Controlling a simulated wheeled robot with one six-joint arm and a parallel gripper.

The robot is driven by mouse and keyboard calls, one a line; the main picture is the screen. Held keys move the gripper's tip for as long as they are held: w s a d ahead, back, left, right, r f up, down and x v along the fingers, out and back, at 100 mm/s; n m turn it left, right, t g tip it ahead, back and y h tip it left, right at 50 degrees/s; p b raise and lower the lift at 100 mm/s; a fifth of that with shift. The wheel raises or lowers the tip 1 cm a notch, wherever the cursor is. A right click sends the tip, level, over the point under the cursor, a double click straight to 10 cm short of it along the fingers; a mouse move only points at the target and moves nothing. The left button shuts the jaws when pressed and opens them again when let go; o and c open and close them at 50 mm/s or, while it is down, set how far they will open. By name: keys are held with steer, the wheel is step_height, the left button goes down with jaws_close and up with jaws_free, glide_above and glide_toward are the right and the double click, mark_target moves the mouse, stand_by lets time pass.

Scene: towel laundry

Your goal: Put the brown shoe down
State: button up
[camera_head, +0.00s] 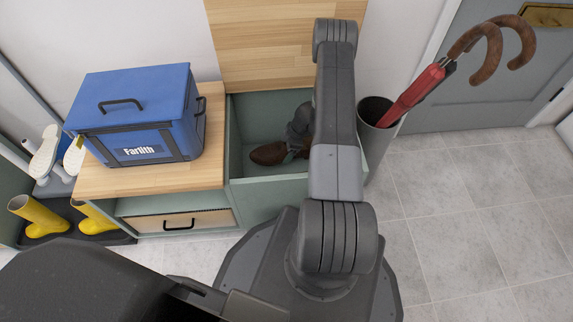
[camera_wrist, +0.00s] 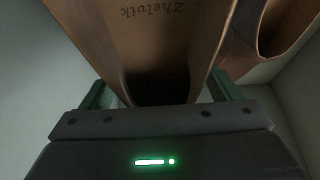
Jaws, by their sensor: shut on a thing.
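The brown shoe (camera_head: 268,153) is inside the open green storage box, its toe showing left of my arm. My gripper (camera_wrist: 163,92) is shut on it, one finger on each side of the shoe in the wrist view, where lettering shows on its brown lining (camera_wrist: 155,25). A second brown opening (camera_wrist: 285,25), which looks like another shoe, shows at the right of the wrist view. In the head view my arm covers part of the box and the held shoe. I cannot tell whether the shoe touches the box floor.
The green box (camera_head: 262,189) has walls around my gripper and a raised wooden lid (camera_head: 260,45) behind. A blue cooler (camera_head: 135,110) stands on the wooden top at left. An umbrella stand (camera_head: 373,145) with a red umbrella (camera_head: 412,95) stands close at right. Yellow boots (camera_head: 40,215) are far left.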

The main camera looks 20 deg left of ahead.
step_height(320, 180, down, 6)
steer(key=shift+f+b, duration=0.2)
steer(key=shift+b, duration=0.85)
steer(key=shift+r, duration=0.1)
steer(key=o, duration=1.2)
steer(key=p+v, duration=0.3)
steer(key=v, duration=0.4)
steer(key=shift+d+r, duration=0.1)
steer(key=shift+r, duration=0.15)
